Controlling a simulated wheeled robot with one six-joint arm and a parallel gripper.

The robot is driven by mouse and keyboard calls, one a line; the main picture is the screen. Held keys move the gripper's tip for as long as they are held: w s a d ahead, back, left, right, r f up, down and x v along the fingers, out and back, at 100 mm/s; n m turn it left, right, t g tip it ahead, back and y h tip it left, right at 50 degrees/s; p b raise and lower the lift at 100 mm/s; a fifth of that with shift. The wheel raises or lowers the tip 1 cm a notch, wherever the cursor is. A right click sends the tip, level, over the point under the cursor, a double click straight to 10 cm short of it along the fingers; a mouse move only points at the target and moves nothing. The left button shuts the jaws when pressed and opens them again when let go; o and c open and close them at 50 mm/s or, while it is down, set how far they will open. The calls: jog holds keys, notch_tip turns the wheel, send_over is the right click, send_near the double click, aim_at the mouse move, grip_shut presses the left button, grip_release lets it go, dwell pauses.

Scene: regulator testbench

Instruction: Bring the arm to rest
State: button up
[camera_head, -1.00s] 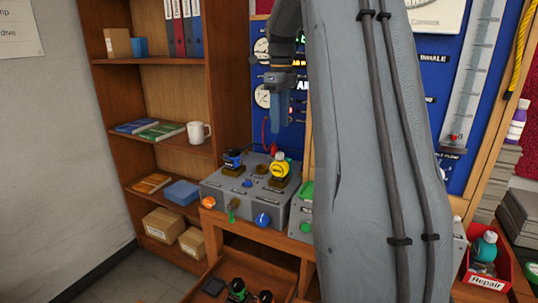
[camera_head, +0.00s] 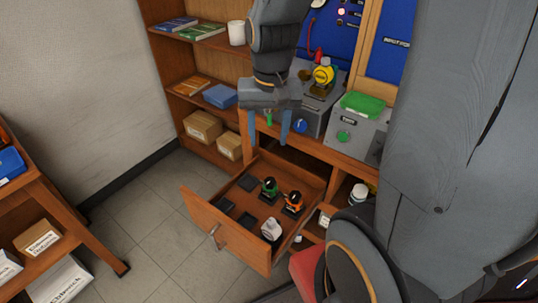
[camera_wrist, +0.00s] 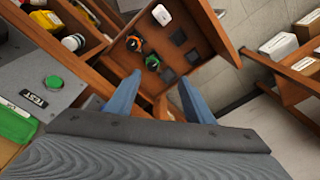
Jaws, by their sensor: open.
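My gripper (camera_head: 268,127) is in the upper middle of the head view, pointing down in front of the bench and above the back of the open drawer. Its two blue fingers are apart with nothing between them. In the wrist view my gripper (camera_wrist: 157,97) also shows open and empty, with the drawer beyond the fingertips. My arm's large grey link fills the right side of the head view.
The open wooden drawer (camera_head: 226,240) holds a green-and-black, an orange-and-black and a white regulator. A grey bench unit carries a yellow regulator (camera_head: 323,75). A green-topped test box (camera_head: 361,105) stands right. A shelf stands behind; floor (camera_head: 150,180) is clear at left.

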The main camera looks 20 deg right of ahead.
jog(key=s+n, duration=0.1)
jog(key=s+a+f+n, duration=0.1)
jog(key=s, duration=0.1)
jog(key=s+a+f+n, duration=0.1)
jog(key=s, duration=0.1)
jog(key=shift+f+n, duration=0.15)
jog(key=shift+n, duration=0.25)
dwell(0.7)
